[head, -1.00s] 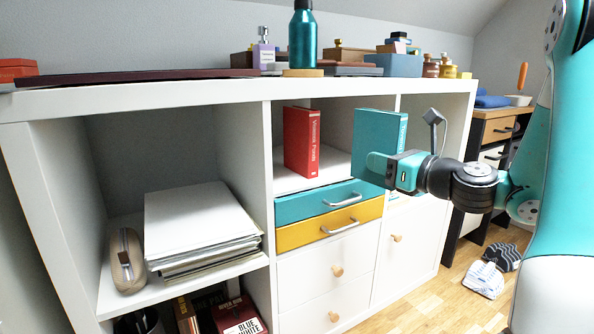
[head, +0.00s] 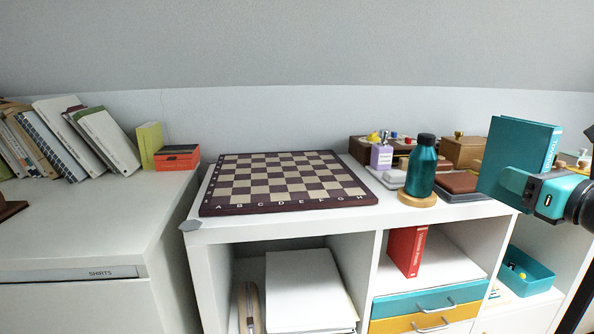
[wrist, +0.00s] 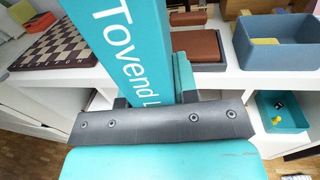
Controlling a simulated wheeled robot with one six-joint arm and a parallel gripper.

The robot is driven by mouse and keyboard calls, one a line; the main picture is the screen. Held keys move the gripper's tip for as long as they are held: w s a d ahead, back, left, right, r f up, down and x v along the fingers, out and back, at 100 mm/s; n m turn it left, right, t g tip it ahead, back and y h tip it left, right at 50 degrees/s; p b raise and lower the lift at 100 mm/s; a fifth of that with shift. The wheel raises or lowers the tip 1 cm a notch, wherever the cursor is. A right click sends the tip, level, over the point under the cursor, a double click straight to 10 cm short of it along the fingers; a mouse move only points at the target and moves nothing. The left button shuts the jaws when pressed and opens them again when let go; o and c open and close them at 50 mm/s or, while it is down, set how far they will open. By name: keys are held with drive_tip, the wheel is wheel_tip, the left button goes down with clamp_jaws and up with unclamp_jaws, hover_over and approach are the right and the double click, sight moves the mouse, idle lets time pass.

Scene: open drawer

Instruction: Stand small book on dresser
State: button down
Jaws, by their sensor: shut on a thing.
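My gripper (head: 518,183) is shut on a teal book (head: 522,155) at the right of the head view. The book is upright, in front of the shelf unit's right part, and overlaps its top in the picture. In the wrist view my gripper (wrist: 160,108) grips the book (wrist: 128,40), whose spine lettering begins "Tovend". The white dresser (head: 110,225) with a "SHIRTS" label stands at the far left, away from my gripper. On its top are a row of leaning books (head: 100,140), a small yellow-green book (head: 149,145) and stacked orange and black boxes or books (head: 178,157).
The white shelf unit (head: 300,232) carries a chessboard (head: 285,182), a teal bottle (head: 421,168) on a round wooden base and a lilac bottle (head: 381,156). A red book (head: 407,250) stands in a compartment. The dresser top's front part is bare.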

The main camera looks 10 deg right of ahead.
wheel_tip(320, 180, up, 30)
drive_tip(key=p, duration=2.8)
drive_tip(key=shift+r, duration=0.2)
